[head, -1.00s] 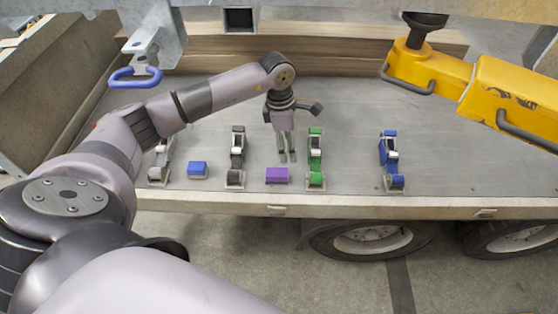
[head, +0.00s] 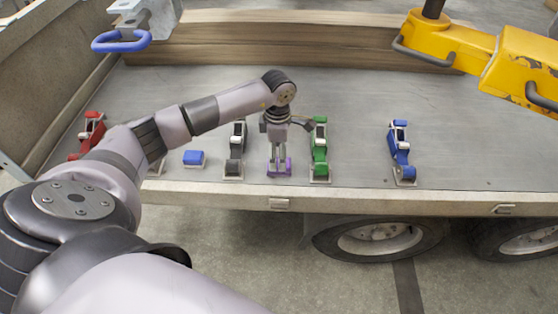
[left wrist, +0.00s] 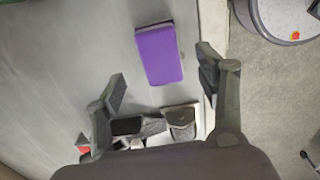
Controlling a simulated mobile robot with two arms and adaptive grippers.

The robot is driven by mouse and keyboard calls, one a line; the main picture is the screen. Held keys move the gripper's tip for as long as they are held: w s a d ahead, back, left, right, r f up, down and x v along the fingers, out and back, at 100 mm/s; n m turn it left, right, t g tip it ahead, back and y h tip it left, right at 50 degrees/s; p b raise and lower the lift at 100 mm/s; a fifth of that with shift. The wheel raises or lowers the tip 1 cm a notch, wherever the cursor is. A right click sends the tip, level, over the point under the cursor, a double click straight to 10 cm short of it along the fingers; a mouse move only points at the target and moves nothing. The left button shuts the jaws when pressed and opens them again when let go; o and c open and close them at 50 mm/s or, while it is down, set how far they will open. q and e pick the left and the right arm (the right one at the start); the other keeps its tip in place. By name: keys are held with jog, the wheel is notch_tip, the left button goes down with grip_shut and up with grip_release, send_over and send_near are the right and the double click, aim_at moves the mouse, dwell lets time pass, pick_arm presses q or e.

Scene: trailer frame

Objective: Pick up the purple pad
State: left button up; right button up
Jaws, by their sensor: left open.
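The purple pad (head: 285,168) lies on the grey trailer bed near its front edge, between a black and a green ratchet-like device. In the left wrist view the purple pad (left wrist: 160,54) shows whole, a flat block with rounded corners. My left gripper (head: 279,166) points down over the pad, its fingers hiding part of it in the head view. In the left wrist view my left gripper (left wrist: 161,77) is open and empty, with the pad between and slightly beyond the fingertips. I cannot tell whether the fingers touch it. My right gripper is in neither view.
The black device (head: 236,150) and green device (head: 320,150) stand close on either side. A blue pad (head: 194,158), a red device (head: 90,135) and a blue device (head: 401,152) are farther off. A yellow machine part (head: 490,55) hangs at upper right. The bed behind is clear.

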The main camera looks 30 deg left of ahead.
pick_arm(q)
notch_tip(320, 180, down, 5)
jog(key=b, duration=0.3)
jog(key=shift+d, duration=0.15)
jog(key=shift+r, duration=0.1)
jog(key=shift+c, duration=0.5)
jog(key=c, duration=1.3)
jog(key=shift+o, duration=0.2)
notch_tip(320, 180, up, 20)
jog(key=shift+b, duration=0.3)
